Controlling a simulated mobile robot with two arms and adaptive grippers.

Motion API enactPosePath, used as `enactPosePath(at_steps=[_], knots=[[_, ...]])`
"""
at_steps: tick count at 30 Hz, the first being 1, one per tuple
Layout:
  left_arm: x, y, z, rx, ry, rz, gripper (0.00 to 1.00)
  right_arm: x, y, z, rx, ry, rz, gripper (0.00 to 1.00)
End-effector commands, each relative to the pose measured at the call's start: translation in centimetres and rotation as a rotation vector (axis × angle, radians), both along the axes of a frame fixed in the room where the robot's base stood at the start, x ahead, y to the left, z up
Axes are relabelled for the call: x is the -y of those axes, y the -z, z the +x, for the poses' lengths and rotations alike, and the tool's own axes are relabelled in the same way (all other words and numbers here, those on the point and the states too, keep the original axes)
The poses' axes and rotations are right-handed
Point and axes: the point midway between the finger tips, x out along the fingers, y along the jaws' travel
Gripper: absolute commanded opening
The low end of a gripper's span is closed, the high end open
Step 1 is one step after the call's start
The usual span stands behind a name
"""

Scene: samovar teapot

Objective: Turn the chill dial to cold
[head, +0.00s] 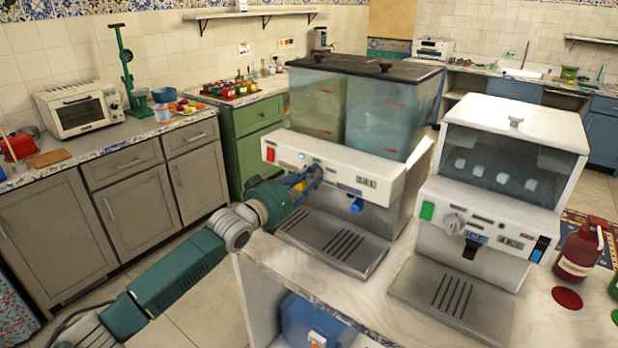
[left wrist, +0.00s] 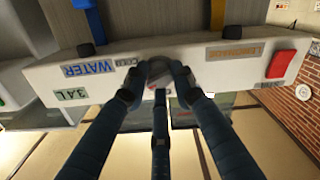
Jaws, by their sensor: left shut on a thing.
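The cold drink dispenser (head: 405,184) stands on the counter with two tanks on top. Its chill dial (left wrist: 158,73) is a small round grey knob on the white front panel, beside the WATER label (left wrist: 88,69). The wrist view shows the panel upside down. My left gripper (head: 312,178) reaches the panel from the left. In the left wrist view its dark fingers (left wrist: 160,85) are shut around the dial. The fingers cover part of the dial, so I cannot tell its exact setting. In the head view the gripper hides most of the dial. My right gripper is not in view.
The blue tap (head: 357,206) and drip tray (head: 335,243) sit just by my gripper. A red switch (head: 270,155) is at the panel's left end. An ice machine (head: 505,150) stands to the right, with a red bottle (head: 578,252) beyond it.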

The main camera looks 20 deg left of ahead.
Motion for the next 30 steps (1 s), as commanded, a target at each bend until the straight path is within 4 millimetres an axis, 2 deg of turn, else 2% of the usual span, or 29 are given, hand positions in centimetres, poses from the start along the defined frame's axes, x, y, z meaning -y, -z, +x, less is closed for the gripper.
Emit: enactPosePath(at_steps=[1, 21, 30], knots=[[-0.2, -0.5, 0.1, 0.019, -0.004, 0.027, 0.0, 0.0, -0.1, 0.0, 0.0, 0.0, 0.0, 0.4], [0.0, -0.8, 0.0, 0.227, -0.004, 0.592, 0.0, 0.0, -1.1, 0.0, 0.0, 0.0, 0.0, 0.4], [0.0, -0.9, 0.0, 0.301, -0.004, 0.788, 0.0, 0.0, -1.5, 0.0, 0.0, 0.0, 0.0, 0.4]])
